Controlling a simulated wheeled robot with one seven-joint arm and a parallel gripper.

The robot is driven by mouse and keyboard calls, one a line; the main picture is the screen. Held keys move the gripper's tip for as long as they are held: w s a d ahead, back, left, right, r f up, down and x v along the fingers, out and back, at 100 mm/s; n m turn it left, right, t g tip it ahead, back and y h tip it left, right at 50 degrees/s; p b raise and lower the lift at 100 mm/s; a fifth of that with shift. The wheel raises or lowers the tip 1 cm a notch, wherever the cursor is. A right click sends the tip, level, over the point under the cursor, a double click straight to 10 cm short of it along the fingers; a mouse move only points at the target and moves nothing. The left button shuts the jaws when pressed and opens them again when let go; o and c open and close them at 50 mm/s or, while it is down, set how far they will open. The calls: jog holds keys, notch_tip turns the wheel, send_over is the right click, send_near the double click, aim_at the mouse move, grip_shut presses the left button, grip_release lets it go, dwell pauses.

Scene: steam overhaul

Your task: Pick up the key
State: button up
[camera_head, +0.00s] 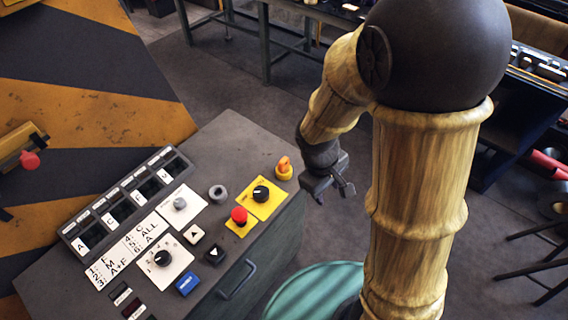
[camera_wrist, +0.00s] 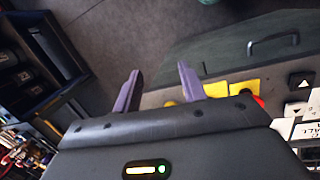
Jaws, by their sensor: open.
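A small orange key-like piece (camera_head: 284,164) stands upright in a yellow round base at the right corner of the grey control panel; I take it to be the key. My gripper (camera_head: 333,193) is open and empty, to the right of this piece and apart from it, beyond the panel's edge. In the wrist view, my gripper's two purple fingers (camera_wrist: 160,72) are spread with grey floor and the cabinet side behind them. A bit of yellow (camera_wrist: 171,103) shows low by the right finger, mostly hidden; I cannot tell whether it is the key's base.
The panel (camera_head: 232,150) carries a red button (camera_head: 239,215) on a yellow plate, a black knob (camera_head: 261,193), a grey ring (camera_head: 217,193), and several switches. A cabinet handle (camera_head: 238,280) juts from the side. A teal round surface (camera_head: 315,290) lies below.

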jog(key=w+a+f+n+t+h+p, duration=0.25)
jog(key=w+a+n+h, duration=0.2)
jog(key=a+n, duration=0.5)
jog(key=n+t, duration=0.7)
jog(key=n, duration=0.3)
send_near(281, 163)
jog(key=w+r+v, duration=0.1)
jog(key=v, duration=0.5)
jog(key=shift+a+f+h, duration=0.15)
jog(key=shift+f+h, duration=0.15)
jog(key=shift+h, duration=0.05)
jog(key=p+x, duration=0.4)
jog(key=x, duration=0.7)
jog(key=shift+w+d+f, duration=0.15)
jog(key=shift+d+f, duration=0.05)
jog(key=shift+w+d+f, duration=0.1)
jog(key=shift+w+f, duration=0.05)
jog(key=shift+f, duration=0.05)
jog(key=shift+f+p+x, duration=0.2)
jog(key=shift+p+x, duration=0.65)
jog(key=shift+x, duration=0.5)
jog(key=shift+f+p+x, duration=0.2)
jog(key=shift+p+x, duration=0.6)
jog(key=shift+x, duration=0.5)
